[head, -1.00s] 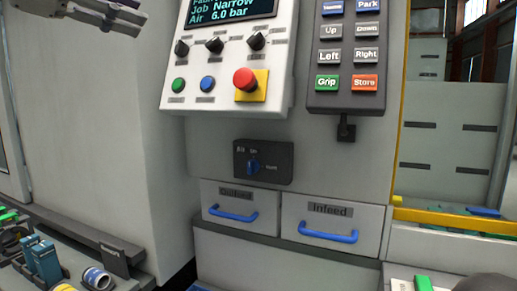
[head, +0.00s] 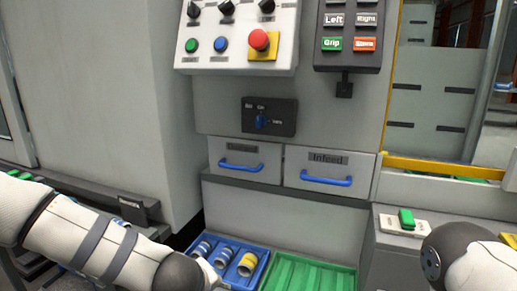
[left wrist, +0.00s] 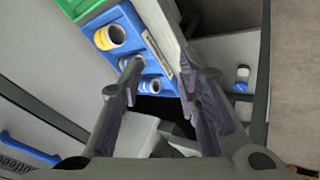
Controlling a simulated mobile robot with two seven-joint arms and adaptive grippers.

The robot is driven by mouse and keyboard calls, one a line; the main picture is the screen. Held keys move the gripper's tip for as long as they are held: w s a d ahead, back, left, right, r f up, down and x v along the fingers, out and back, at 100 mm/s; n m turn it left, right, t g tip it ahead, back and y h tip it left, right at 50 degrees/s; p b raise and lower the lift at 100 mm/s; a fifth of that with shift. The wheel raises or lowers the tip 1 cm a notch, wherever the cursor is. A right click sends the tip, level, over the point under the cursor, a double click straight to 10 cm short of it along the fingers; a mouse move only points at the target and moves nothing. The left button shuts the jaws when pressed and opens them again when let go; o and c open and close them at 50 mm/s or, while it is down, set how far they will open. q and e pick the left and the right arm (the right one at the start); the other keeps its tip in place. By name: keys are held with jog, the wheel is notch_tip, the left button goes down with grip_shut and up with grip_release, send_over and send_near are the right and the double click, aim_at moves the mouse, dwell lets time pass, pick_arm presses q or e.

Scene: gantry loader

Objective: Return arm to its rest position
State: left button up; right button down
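My left arm (head: 90,235) comes in low from the left in the head view. Its gripper is below that picture's edge. In the left wrist view my left gripper (left wrist: 158,70) has its two fingers apart, with nothing seen held between them. Beyond the fingers is a blue tray (left wrist: 152,42) holding several ringed cylindrical parts (left wrist: 110,37). The same blue tray (head: 226,241) stands on the lower ledge in the head view. My right arm (head: 465,262) shows only as a dark joint and pale link at lower right; its gripper is out of view.
A green ribbed tray (head: 308,275) stands right of the blue one. Above are two drawers with blue handles, the Infeed drawer (head: 328,167) on the right, a rotary switch (head: 262,120) and a control panel with a red button (head: 260,40).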

pick_arm(q)
jog(key=s+a+f+m+g, duration=0.25)
jog(key=s+f, duration=0.45)
jog(key=s, duration=0.4)
jog(key=s+a+f+m+g, duration=0.1)
jog(key=s+f+m+g, duration=0.15)
jog(key=s+f, duration=0.7)
jog(key=s+a+m+g, duration=0.1)
jog(key=s+a, duration=0.3)
jog(key=s, duration=0.6)
jog(key=s+a+r+m+g, duration=0.1)
jog(key=s+a+m+g, duration=0.1)
jog(key=s, duration=0.9)
jog(key=shift+a+m+g, duration=0.3)
jog(key=shift+a+g, duration=0.3)
jog(key=shift+a, duration=0.5)
jog(key=shift+r, duration=0.1)
